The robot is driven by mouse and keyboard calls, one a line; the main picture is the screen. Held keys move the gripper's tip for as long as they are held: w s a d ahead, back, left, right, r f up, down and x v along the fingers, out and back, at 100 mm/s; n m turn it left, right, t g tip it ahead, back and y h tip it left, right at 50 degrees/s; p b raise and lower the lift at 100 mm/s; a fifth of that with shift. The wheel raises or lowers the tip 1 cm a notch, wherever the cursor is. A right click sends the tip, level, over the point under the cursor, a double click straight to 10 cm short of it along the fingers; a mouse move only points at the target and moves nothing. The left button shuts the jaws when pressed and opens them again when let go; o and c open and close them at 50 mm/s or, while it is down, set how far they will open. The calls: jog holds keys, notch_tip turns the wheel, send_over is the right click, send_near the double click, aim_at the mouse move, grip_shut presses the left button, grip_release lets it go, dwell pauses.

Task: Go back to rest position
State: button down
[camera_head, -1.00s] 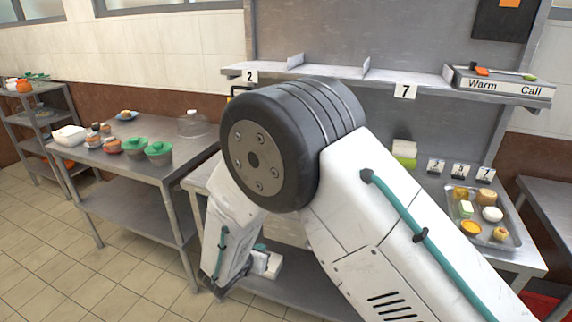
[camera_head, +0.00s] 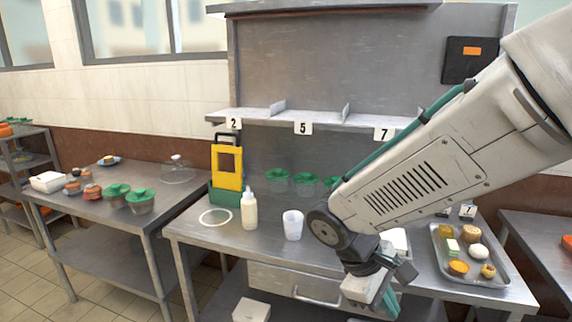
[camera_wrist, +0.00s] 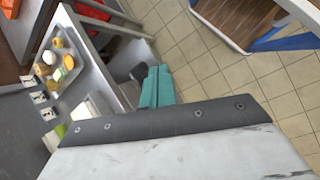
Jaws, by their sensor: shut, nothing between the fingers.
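My gripper (camera_head: 388,304) hangs at the lower right of the head view, in front of the steel counter, low by its front edge. Its teal fingers also show in the wrist view (camera_wrist: 157,88), side by side and shut, with nothing between them. My white arm comes in from the upper right and bends down at a dark joint. It hides part of the shelf, the counter's right half and what stands behind it.
The counter (camera_head: 215,238) holds a white bottle (camera_head: 249,211), a white cup (camera_head: 293,225), a yellow-green stand (camera_head: 227,170) and green-lidded pots (camera_head: 277,181). A food tray (camera_head: 481,272) lies right of my gripper. A drawer (camera_head: 300,283) is below. Tiled floor (camera_wrist: 205,50) shows beneath.

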jog(key=s+d+r+m+t+y, duration=0.1)
jog(key=s+d+r+m+y, duration=0.2)
jog(key=s+d+r+m, duration=0.1)
jog(key=s+d+r+m+t+y, duration=0.1)
jog(key=s+d+r+m+y, duration=0.2)
jog(key=s, duration=0.6)
jog(key=shift+d+r+m, duration=0.6)
jog(key=shift+r+m, duration=0.6)
jog(key=shift+r, duration=0.35)
